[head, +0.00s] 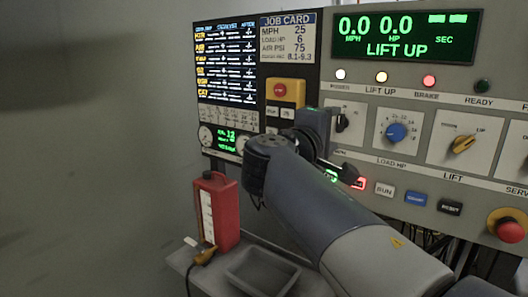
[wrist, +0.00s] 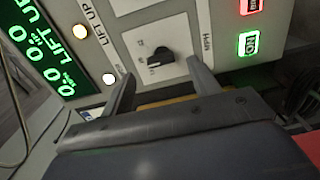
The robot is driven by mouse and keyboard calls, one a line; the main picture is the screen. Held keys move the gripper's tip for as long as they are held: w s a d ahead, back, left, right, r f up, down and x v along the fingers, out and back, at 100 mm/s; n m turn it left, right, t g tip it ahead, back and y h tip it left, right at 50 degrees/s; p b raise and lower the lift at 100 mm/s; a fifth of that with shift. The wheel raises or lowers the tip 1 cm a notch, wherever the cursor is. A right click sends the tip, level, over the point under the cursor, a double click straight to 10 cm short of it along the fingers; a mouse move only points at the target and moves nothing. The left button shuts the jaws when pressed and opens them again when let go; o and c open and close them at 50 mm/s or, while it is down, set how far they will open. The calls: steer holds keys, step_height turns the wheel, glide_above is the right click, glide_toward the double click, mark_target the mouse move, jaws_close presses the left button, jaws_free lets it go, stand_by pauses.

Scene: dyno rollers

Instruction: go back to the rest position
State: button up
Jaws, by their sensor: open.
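My arm reaches up from the lower right of the head view. My gripper (head: 330,128) is in front of the left part of the control panel (head: 420,160), partly hiding a black knob (head: 342,122). In the wrist view my gripper (wrist: 160,72) is open, its two fingers apart with nothing between them. The black knob (wrist: 160,58) shows beyond the fingertips, in the gap between them. I cannot tell whether a finger touches the panel. No marker of a rest position is in view.
The display (head: 404,37) reads LIFT UP with zeros. A blue knob (head: 397,132), yellow lever (head: 462,144) and red stop button (head: 509,231) stick out of the panel. Space at left is clear.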

steer(key=x, duration=0.5)
steer(key=shift+d, duration=0.1)
steer(key=shift+w+r+n+p, duration=0.15)
steer(key=shift+r+n+p, duration=0.15)
steer(key=shift+p, duration=0.4)
steer(key=shift+n+p, duration=0.6)
steer(key=shift+p, duration=0.3)
steer(key=n+p, duration=0.2)
steer(key=p, duration=0.2)
steer(key=shift+n, duration=0.4)
steer(key=n+p, duration=0.2)
steer(key=p, duration=0.1)
steer(key=n+p, duration=0.2)
steer(key=p, duration=0.2)
steer(key=shift+a+r, duration=0.1)
steer(key=shift+a, duration=0.1)
steer(key=shift+a+n, duration=0.1)
steer(key=shift+n, duration=0.2)
steer(key=b, duration=0.1)
glide_toward(340, 121)
steer(key=shift+s+a, duration=0.4)
steer(key=shift+s, duration=0.15)
steer(key=shift+d, duration=0.1)
